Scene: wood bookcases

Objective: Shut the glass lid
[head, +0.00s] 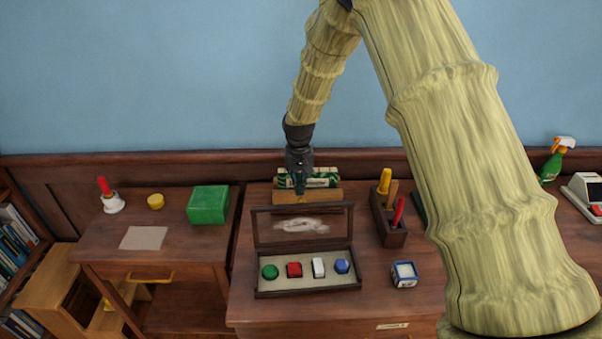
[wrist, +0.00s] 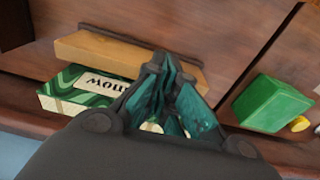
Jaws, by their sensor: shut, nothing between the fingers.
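The glass lid (head: 262,229) is a dark-framed clear pane with a whitish smudge. It stands raised, near upright, at the back edge of a shallow display case (head: 306,289). The case holds a green, a red, a white and a blue piece in a row. My gripper (head: 299,190) is behind the lid, pointing down, in front of a green marbled box. It is shut and empty, and it appears apart from the lid. In the wrist view my gripper (wrist: 165,105) shows its closed fingers; I cannot make out the lid there.
Behind my gripper are the green marbled box (head: 322,178) and a wooden block (head: 328,195).

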